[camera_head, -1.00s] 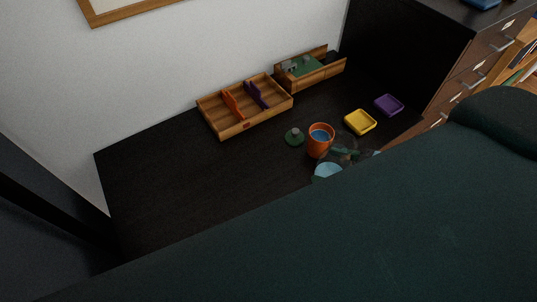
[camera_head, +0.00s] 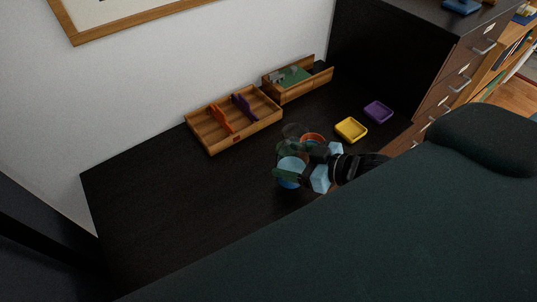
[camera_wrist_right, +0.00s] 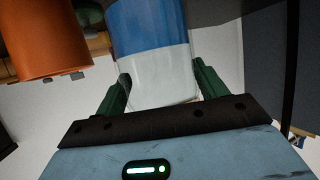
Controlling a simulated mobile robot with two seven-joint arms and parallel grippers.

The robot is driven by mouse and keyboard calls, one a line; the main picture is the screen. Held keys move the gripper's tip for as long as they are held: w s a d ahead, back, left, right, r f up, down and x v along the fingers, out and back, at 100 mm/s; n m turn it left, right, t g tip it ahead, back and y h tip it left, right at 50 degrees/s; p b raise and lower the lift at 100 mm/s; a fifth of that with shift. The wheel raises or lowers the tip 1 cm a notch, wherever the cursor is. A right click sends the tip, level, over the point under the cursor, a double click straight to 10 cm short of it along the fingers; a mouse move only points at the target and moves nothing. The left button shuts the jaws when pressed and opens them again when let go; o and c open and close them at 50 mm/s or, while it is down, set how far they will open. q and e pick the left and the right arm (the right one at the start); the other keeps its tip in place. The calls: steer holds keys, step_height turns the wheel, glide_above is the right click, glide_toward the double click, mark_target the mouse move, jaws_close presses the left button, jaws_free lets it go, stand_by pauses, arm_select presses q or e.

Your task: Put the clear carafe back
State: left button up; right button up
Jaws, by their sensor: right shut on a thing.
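The clear carafe (camera_head: 291,164), with blue in it, stands out near the front middle of the dark desk (camera_head: 180,195). My right gripper (camera_head: 300,163) is shut on it, its green fingers on either side. In the right wrist view the carafe (camera_wrist_right: 150,65) fills the space between the fingers, part clear and part blue. I cannot tell whether its base touches the desk. An orange mug (camera_head: 312,138) is close behind it, partly hidden; the mug also shows in the right wrist view (camera_wrist_right: 45,40). My left gripper is not in view.
A divided wooden tray (camera_head: 238,143) and a wooden box (camera_head: 300,91) with a green inside are along the wall. Yellow (camera_head: 351,129) and purple (camera_head: 378,111) dishes lie at the right. The desk's left side is clear. A dark green chair-like shape (camera_head: 400,240) covers the front.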

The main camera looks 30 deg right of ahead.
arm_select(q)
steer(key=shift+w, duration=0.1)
arm_select(e)
steer(key=shift+d+f+x, duration=0.15)
steer(key=shift+x, duration=1.15)
steer(key=shift+d+f+x, duration=0.1)
steer(key=shift+f+x, duration=0.05)
steer(key=shift+x, duration=1.2)
steer(key=shift+d+f+x, duration=0.15)
steer(key=shift+x, duration=1.15)
steer(key=shift+f, duration=0.1)
steer(key=shift+f, duration=0.15)
steer(key=o, duration=1.4)
steer(key=shift+c, duration=0.2)
steer(key=shift+s+d+r, duration=0.1)
steer(key=shift+s+r, duration=0.1)
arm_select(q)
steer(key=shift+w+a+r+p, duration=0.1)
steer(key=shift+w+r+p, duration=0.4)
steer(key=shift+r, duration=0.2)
arm_select(e)
steer(key=v, duration=1.1)
steer(key=shift+s+r, duration=0.15)
steer(key=shift+s, duration=0.05)
